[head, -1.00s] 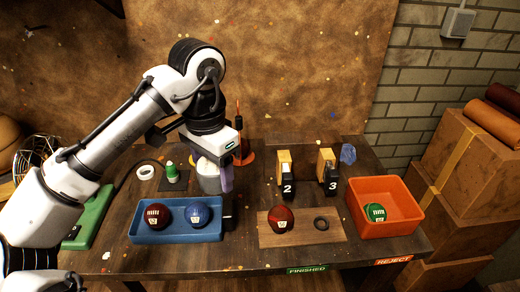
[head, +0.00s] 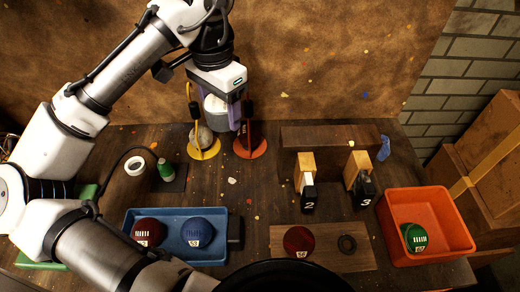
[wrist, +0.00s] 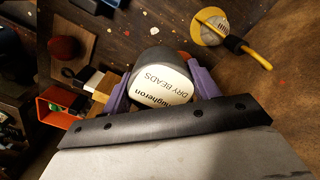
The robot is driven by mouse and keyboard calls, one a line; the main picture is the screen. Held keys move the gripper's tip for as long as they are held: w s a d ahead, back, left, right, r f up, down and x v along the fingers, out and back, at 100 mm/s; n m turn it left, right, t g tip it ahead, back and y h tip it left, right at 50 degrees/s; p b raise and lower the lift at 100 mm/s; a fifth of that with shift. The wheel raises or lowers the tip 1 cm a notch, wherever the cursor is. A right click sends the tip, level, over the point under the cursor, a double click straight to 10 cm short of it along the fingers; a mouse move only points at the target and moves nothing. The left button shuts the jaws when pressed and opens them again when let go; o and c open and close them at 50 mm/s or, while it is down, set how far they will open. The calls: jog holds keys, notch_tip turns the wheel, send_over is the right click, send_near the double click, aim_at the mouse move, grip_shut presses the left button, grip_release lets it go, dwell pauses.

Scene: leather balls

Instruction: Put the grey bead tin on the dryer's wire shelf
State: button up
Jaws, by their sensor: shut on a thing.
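The grey bead tin (wrist: 148,58) has a pale face lettered "DRY BEADS" and sits between the purple fingers of my gripper (wrist: 161,88) in the wrist view. In the head view the tin (head: 214,106) shows pale under the wrist, partly covered by my gripper (head: 226,116). The gripper is shut on the tin and holds it up near the back of the table, by the two hooked stands. The dryer's wire shelf cannot be made out in the current views.
A yellow stand (head: 205,154) with a grey ball and an orange stand (head: 250,153) are close by. A blue tray (head: 178,255) holds a maroon and a blue ball. Numbered blocks (head: 306,182) and an orange bin (head: 443,250) are right. The table's middle (head: 255,200) is mostly clear.

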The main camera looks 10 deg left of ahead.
aim_at(231, 177)
notch_tip(231, 177, down, 19)
jog(key=shift+s+f+p, duration=0.1)
jog(key=shift+f+p, duration=0.05)
jog(key=shift+p, duration=0.6)
jog(key=shift+f, duration=0.15)
jog(key=o, duration=1)
jog(key=shift+o, duration=0.2)
